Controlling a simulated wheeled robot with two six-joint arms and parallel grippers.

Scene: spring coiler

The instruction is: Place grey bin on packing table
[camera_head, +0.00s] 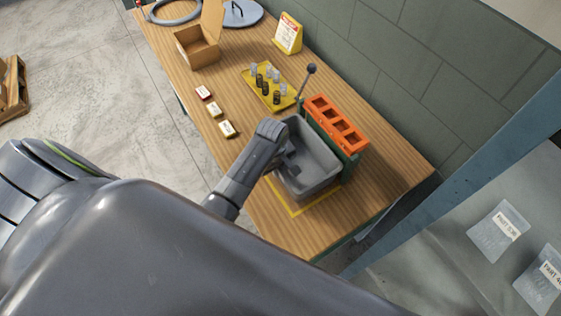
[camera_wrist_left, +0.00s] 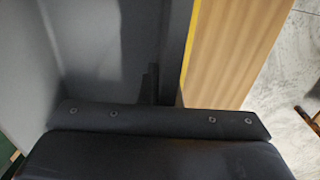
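The grey bin (camera_head: 318,166) is an open box on the wooden packing table (camera_head: 247,200), near a yellow outline marked there. I cannot tell whether it rests on the top or hangs slightly above it. My left gripper (camera_head: 291,160) comes in over the bin's left rim, with dark fingers inside the bin close to that wall. The left wrist view shows the bin's inside (camera_wrist_left: 85,50) and the narrow dark fingers (camera_wrist_left: 151,85) beside its wall. Whether they grip the wall is unclear. My right gripper is not in view.
A green stand with an orange slotted top (camera_head: 336,124) and a black-knobbed lever (camera_head: 306,80) are beside the bin. A yellow tray (camera_head: 262,88) holds several small springs and cups. Small boxes (camera_head: 215,109), a cardboard box (camera_head: 197,47) and a sign (camera_head: 288,33) stand farther back.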

